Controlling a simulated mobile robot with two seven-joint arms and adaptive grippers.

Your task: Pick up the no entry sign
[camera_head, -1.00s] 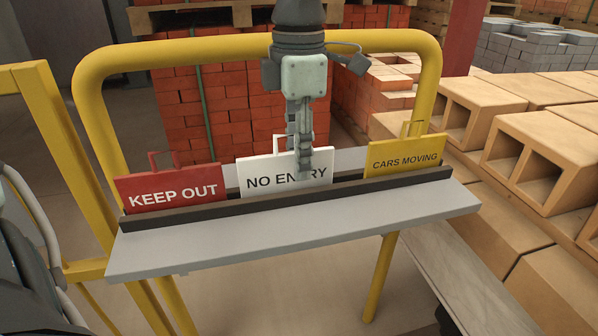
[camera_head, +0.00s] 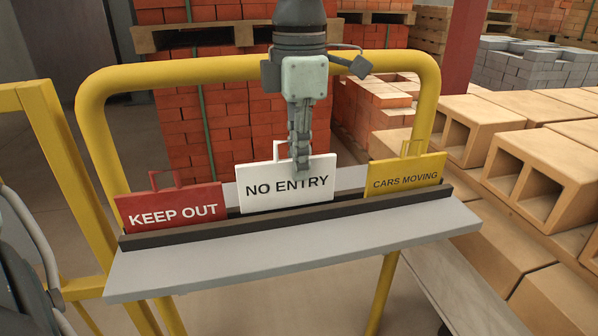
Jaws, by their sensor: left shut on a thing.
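The white no entry sign (camera_head: 262,188) stands in the middle of the grey shelf on a yellow frame. Its lower edge is close to the dark rail of the shelf; I cannot tell whether it still touches the slot. My left gripper (camera_head: 301,163) points down in front of the sign's upper right part and is shut on the sign. Its fingers cover part of the word ENTRY. The handle at the top of the sign is partly hidden behind the fingers. My right gripper is not in view.
The red keep out sign (camera_head: 172,208) stands left on the shelf (camera_head: 290,248), the yellow cars moving sign (camera_head: 405,178) right. The yellow frame (camera_head: 200,73) arches behind. Hollow bricks (camera_head: 480,128) fill the right side; red brick stacks stand behind.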

